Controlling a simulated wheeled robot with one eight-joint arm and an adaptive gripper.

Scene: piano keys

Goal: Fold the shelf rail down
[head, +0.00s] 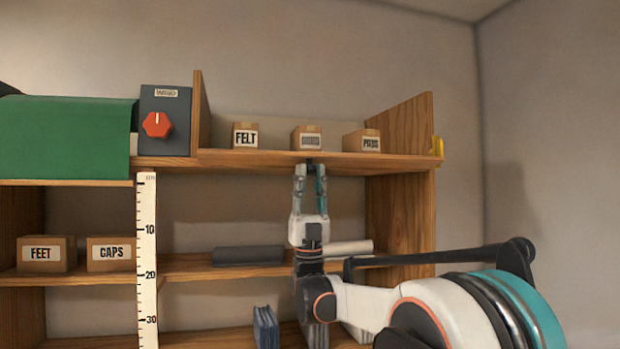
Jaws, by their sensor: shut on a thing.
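The wooden strip (230,158) along the front of the top shelf appears to be the shelf rail. It lies low in front of the boxes, and I cannot tell its exact fold angle. My gripper (310,168) points up at the strip from below, right of its middle. It is shut on a small dark part at the strip's lower edge, which looks like a tab of the rail. The fingertips largely hide that part. A yellow piece (438,146) shows at the strip's right end.
A FELT box (245,136), a middle box (306,138) and a PINS-like labelled box (362,141) stand on the top shelf. A grey panel with a red knob (157,125) and a green cloth (65,137) are left. A white ruler (147,255) hangs left. Lower shelves hold boxes and rolls.

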